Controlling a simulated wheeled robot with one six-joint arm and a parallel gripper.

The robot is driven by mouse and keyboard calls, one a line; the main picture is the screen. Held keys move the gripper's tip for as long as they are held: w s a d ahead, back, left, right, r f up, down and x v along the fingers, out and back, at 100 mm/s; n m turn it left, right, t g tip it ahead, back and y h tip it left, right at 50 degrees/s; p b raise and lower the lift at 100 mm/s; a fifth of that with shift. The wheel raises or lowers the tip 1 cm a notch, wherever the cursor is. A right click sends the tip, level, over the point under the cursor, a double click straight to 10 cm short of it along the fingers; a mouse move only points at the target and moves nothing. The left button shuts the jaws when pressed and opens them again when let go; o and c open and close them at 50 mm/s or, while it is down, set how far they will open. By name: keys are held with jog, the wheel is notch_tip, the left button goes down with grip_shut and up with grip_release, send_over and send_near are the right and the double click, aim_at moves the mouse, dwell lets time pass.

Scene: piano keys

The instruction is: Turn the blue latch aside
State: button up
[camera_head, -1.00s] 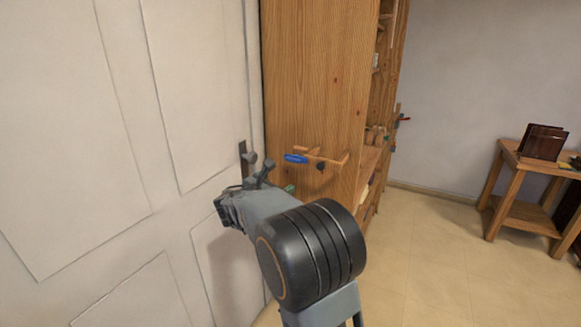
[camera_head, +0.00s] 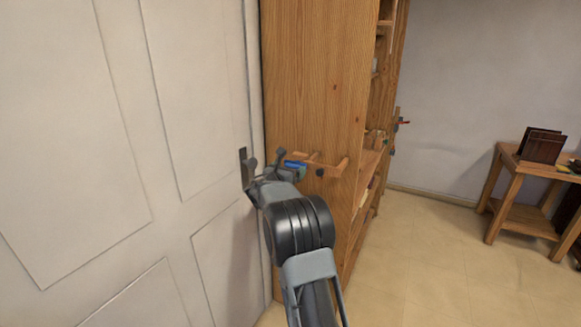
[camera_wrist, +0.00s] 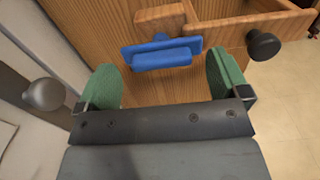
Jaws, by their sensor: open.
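The blue latch (camera_wrist: 162,53) is a bar mounted on a wooden piece on the side of the wooden cabinet. In the wrist view it lies ahead of my gripper (camera_wrist: 165,76), roughly between the two green finger pads but beyond their tips. The pads are apart with nothing between them. In the head view the blue latch (camera_head: 295,164) is partly hidden behind my gripper (camera_head: 275,168).
A black knob (camera_wrist: 263,45) sticks out right of the latch. The white door (camera_head: 190,100) stands at the left, with a grey handle (camera_wrist: 44,94) near my left finger. Open floor lies right of the cabinet (camera_head: 315,80), before a wooden table (camera_head: 510,178).

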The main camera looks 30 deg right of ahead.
jog(key=shift+w+d, duration=0.3)
jog(key=shift+d, duration=0.3)
jog(key=c, duration=0.9)
jog(key=shift+c, duration=0.2)
jog(key=shift+f+m+b, duration=0.15)
jog(key=shift+m+b, duration=0.15)
jog(key=shift+b, duration=0.35)
jog(key=shift+s+f+m+b, duration=0.1)
jog(key=shift+s+m+b, duration=0.05)
jog(key=shift+m+b, duration=9.25)
jog(key=shift+n+b, duration=0.6)
jog(key=shift+b, duration=0.25)
